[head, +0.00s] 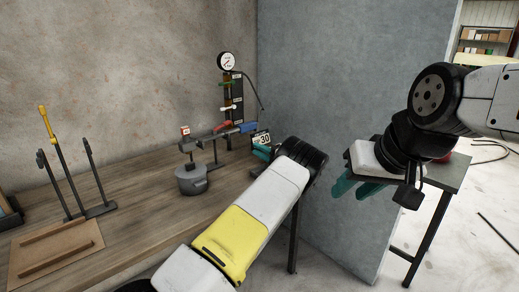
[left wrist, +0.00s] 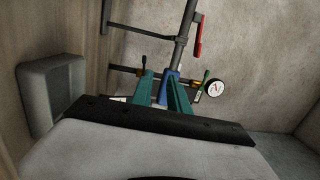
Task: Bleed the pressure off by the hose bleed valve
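A valve post (head: 238,98) stands at the back of the bench, with a round gauge (head: 226,62) on top. The gauge also shows in the left wrist view (left wrist: 214,88). Green, white and red handles (head: 222,126) are on or near the post. My left gripper (head: 262,152) is at the bench's right end, just below the blue handle. In the left wrist view its teal fingers (left wrist: 162,80) are apart, with the blue handle (left wrist: 169,88) showing between them, nearer the right finger. Contact cannot be told. My right gripper (head: 350,195) is open and empty at right.
A grey pot (head: 191,180) stands on the wooden bench (head: 140,225). Levers on a stand (head: 75,180) and a brown board (head: 55,250) are at left. A small "30" sign (head: 261,139) is beside the valves. A grey wall (head: 340,90) is behind; a small table (head: 445,175) is at right.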

